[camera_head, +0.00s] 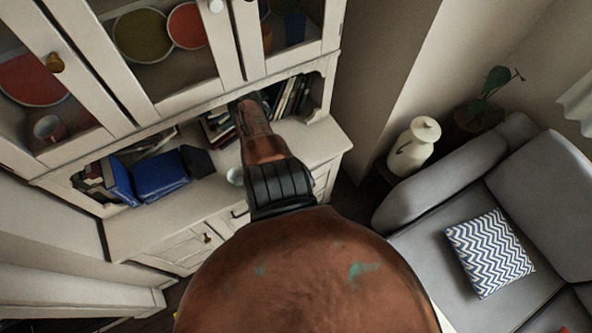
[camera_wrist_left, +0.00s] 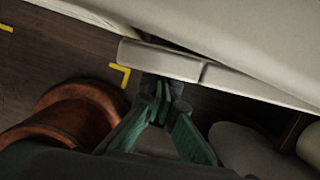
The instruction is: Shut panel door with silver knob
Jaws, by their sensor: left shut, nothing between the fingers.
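A pale silver knob (camera_head: 215,6) sits at the top edge of the head view, on the frame of a white glass-fronted cabinet door (camera_head: 190,94). I cannot tell from here whether this door is ajar. My left gripper (camera_wrist_left: 163,88) is shut and empty in the left wrist view. Its green fingers are close together, with their tips at the edge of a white panel (camera_wrist_left: 160,60). I cannot tell whether they touch it. In the head view one of my brown arms reaches up toward the cabinet; its end is dark and its fingers are not clear. My right gripper is not seen.
A gold knob (camera_head: 55,62) is on the door farther left. The open shelf holds blue boxes (camera_head: 160,174) and books (camera_head: 290,97). A grey sofa (camera_head: 440,185) and a white jug (camera_head: 411,148) are at the right.

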